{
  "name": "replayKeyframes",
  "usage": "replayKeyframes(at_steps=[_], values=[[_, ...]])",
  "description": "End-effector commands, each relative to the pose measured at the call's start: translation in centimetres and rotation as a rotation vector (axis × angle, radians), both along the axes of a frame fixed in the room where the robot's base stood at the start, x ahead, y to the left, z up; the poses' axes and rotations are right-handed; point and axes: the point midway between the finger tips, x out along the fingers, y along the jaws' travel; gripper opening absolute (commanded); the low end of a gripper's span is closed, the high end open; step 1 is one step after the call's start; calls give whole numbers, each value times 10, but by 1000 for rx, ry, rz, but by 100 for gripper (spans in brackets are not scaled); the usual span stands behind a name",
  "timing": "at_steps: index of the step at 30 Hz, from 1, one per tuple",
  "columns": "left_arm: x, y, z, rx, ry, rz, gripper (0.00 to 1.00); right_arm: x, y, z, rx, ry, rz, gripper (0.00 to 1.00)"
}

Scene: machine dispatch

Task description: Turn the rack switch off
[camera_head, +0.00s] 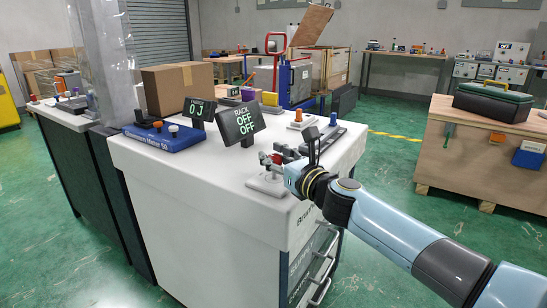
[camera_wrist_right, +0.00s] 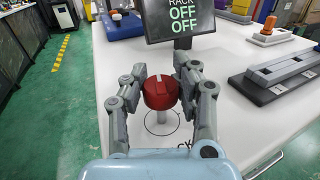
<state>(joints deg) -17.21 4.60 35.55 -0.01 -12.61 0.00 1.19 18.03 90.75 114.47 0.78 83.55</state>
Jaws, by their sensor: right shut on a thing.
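The rack switch is a red round knob (camera_wrist_right: 160,93) with a pale line across its top, on a short pale post above the white cabinet top. In the head view its pale base (camera_head: 266,184) stands near the front of the cabinet; the knob is partly hidden by my gripper. My right gripper (camera_head: 277,158) is shut on the red knob, with a finger on each side of it in the right wrist view (camera_wrist_right: 160,84). A tilted black display (camera_head: 241,123) behind the switch reads "RACK OFF OFF". My left gripper is not in view.
A blue unit with knobs (camera_head: 163,136) and a smaller display (camera_head: 199,109) stand left on the white cabinet top (camera_head: 190,168). A grey lever unit on a dark base (camera_wrist_right: 275,77) lies right of the switch. A wooden crate (camera_head: 480,160) stands right, across green floor.

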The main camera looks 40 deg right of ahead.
Motion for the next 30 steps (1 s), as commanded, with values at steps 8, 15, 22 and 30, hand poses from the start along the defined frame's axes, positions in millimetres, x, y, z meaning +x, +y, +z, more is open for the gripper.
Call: replayKeyframes(at_steps=[8,15,22,30], values=[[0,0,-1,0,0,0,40,-1,0,-2,1,3,27,0],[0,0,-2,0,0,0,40,-1,0,-2,1,3,45,0],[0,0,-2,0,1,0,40,-1,0,-2,1,3,59,0],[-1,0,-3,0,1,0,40,-1,0,-2,1,3,73,0]])
